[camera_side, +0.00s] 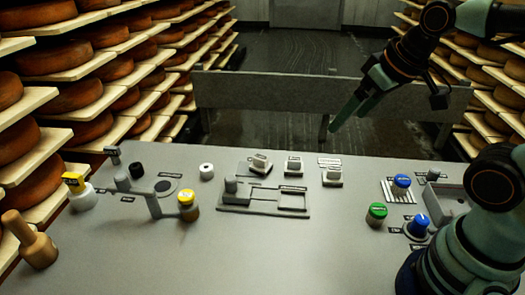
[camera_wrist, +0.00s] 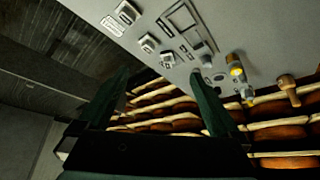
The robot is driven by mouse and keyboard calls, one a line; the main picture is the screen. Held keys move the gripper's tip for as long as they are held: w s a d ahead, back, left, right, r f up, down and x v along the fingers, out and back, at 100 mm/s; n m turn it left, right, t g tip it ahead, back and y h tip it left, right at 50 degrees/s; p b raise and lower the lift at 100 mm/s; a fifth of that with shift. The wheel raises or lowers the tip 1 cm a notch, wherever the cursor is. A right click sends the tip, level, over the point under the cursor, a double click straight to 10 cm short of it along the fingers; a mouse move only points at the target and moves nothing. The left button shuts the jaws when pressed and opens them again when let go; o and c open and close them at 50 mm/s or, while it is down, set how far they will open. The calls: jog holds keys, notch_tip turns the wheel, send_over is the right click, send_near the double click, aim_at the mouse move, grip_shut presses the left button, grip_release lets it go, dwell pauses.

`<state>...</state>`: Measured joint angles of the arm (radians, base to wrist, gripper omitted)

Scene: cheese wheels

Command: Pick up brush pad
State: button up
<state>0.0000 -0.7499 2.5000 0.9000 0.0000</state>
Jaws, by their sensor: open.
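The labels are too small to read, so I cannot tell which one is the brush pad. The blocks also show at the top of the wrist view, with one block (camera_wrist: 127,13) near the upper edge. My gripper (camera_side: 346,124) is open and empty, above and behind the table's back edge. Its two green fingers point down to the left, apart from every block.
A grey tray with slots (camera_side: 265,208) lies in front of the blocks. Green (camera_side: 376,214) and blue-topped jars stand at right, near a grey bin (camera_side: 447,205). Yellow-topped items and a wooden peg (camera_side: 30,240) stand at left. Cheese shelves flank the table.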

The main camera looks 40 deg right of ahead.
dwell(0.6)
jog(key=m+g, duration=0.6)
jog(key=m, duration=0.3)
send_over(335, 168)
jog(key=f, duration=1.8)
jog(key=shift+s+a, duration=0.2)
jog(key=shift+a, duration=0.05)
jog(key=shift+w+d+f, duration=0.1)
jog(key=shift+f, duration=1.4)
jog(key=shift+w+d+f, duration=0.1)
jog(key=shift+f, duration=1.4)
jog(key=shift+c, duration=0.2)
jog(key=c, duration=1.3)
jog(key=shift+r, duration=0.1)
jog(key=shift+c, duration=0.2)
